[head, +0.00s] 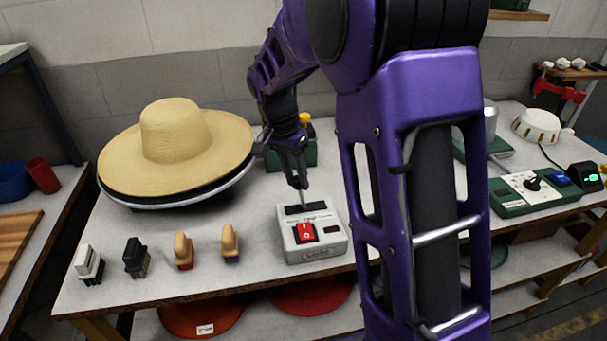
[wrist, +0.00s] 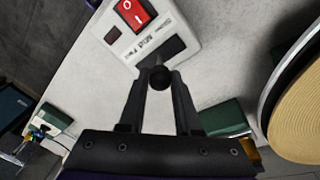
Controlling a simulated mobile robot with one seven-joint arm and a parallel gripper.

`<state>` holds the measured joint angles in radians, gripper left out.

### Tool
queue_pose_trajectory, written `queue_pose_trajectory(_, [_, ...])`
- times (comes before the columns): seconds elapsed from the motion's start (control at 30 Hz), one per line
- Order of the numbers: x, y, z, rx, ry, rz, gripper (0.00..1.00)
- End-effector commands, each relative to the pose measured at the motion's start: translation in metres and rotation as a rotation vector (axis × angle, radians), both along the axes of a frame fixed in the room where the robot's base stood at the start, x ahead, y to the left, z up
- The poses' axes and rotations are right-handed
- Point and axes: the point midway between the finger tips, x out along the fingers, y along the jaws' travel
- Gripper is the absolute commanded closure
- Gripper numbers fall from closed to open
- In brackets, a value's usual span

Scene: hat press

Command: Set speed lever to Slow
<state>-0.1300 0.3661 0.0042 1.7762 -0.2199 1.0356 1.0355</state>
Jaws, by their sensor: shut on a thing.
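The speed control box (head: 313,252) is pale grey with a red rocker switch (head: 305,232) and a dark lever slot along its back. It also shows at the top of the wrist view (wrist: 170,18), with labels reading Slow, Mid and Fast beside the slot (wrist: 174,47). The speed lever's dark round knob (wrist: 160,78) is between the fingertips of my gripper (wrist: 160,84). My gripper (head: 299,184) reaches down from behind the box and is shut on the lever. The lever's foot is largely hidden by the knob, so its exact setting cannot be told.
A straw hat (head: 175,140) sits on a round press at the left. Several brushes, including a black one (head: 136,257), stand along the front edge. A green device (head: 536,192) is at the right. Bare tabletop (head: 240,205) lies left of the box.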

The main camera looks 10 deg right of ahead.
Motion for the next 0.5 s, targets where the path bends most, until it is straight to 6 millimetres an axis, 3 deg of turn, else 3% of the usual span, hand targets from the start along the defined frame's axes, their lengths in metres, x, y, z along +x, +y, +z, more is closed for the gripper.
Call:
queue_pose_trajectory(0.3, [0.001, 0.027, -0.008, -0.213, -0.004, 0.006, 1.0])
queue_pose_trajectory(0.5, [0.001, 0.035, -0.012, -0.215, -0.004, 0.002, 1.0])
